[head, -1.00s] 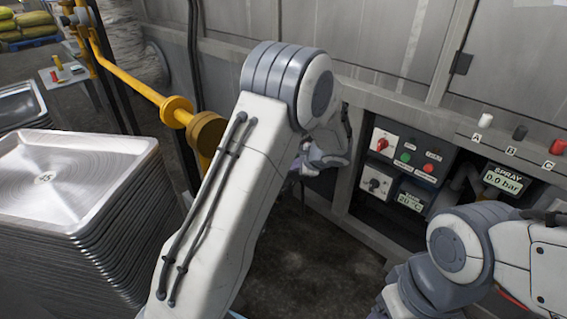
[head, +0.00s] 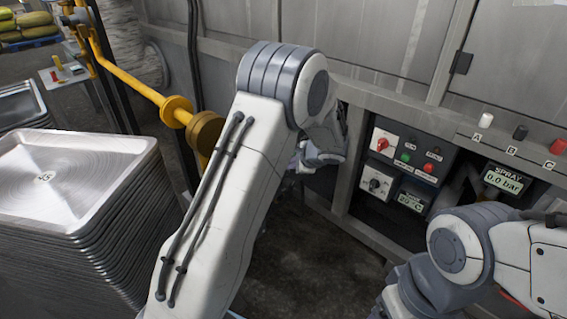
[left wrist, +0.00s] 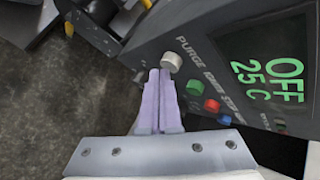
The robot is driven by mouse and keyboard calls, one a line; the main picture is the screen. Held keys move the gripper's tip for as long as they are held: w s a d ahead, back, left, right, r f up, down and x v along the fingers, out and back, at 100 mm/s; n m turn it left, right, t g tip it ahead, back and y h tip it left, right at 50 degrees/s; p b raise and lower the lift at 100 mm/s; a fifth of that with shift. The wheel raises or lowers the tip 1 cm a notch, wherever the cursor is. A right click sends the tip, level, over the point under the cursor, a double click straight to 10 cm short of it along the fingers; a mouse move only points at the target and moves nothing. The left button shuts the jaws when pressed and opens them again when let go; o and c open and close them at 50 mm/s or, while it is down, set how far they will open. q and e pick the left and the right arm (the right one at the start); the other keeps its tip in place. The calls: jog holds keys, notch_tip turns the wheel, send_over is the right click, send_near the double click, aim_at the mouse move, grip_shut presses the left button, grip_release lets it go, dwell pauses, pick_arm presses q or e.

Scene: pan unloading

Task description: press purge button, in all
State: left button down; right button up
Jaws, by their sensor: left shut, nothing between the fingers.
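In the left wrist view the purge button (left wrist: 172,62) is a pale grey round knob on a dark panel, beside the printed word PURGE. My left gripper (left wrist: 159,78) is shut and empty. Its two lilac fingers are side by side, with their tips right at the near side of the button. I cannot tell whether they touch it. In the head view my left arm hides the fingers and this panel. My right arm comes in at the lower right of the head view, but its gripper is not visible.
By the purge button are a green button (left wrist: 194,87), red button (left wrist: 212,105), blue button (left wrist: 224,120) and a display (left wrist: 268,78) reading OFF 25 C. In the head view a control box (head: 402,165), a spray display (head: 505,182), a tray stack (head: 75,175) and a yellow pipe (head: 135,84) surround my left arm.

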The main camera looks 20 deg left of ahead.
pick_arm(q)
jog(key=shift+w+a, duration=0.1)
jog(key=shift+a, duration=0.3)
dwell(0.6)
jog(key=shift+s+d, duration=0.3)
jog(key=shift+d, duration=0.55)
jog(key=d, duration=0.1)
jog(key=s+d, duration=0.1)
jog(key=d, duration=0.2)
jog(key=shift+s+d+b, duration=0.4)
dwell(0.4)
